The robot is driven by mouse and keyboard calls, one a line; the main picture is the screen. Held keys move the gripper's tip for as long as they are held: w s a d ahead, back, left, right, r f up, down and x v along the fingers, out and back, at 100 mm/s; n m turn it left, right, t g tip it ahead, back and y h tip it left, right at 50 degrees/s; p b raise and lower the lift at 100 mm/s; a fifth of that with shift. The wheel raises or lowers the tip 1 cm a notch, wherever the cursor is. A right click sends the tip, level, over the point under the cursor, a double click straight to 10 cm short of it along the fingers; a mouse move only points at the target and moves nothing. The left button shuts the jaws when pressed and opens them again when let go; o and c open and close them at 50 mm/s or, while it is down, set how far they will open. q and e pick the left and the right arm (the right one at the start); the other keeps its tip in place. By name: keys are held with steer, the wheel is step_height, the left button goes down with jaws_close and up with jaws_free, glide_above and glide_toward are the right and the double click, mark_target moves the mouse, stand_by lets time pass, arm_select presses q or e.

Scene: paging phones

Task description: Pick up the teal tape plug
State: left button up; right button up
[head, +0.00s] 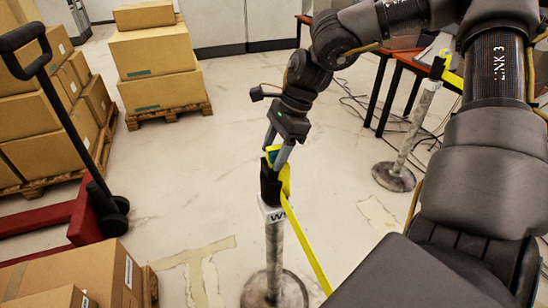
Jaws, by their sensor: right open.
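My right gripper (275,158) reaches down over the head of the near barrier post, its two fingers apart. A small teal patch, which looks like the teal tape plug (272,156), shows between the fingertips at the top of the black post head (269,185). The fingers are on either side of it; I cannot tell whether they touch it. Most of the plug is hidden by the fingers and the yellow tape end. My left gripper is not in view.
Yellow tape (308,246) runs down to the right from the near post (274,247). A second post (407,140) stands at the right, near a table (402,58) and floor cables. Boxes on pallets (160,60) and a red pallet jack (50,215) are at the left.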

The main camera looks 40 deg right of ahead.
steer(key=shift+c, duration=0.5)
steer(key=c, duration=1)
steer(key=shift+r, duration=0.15)
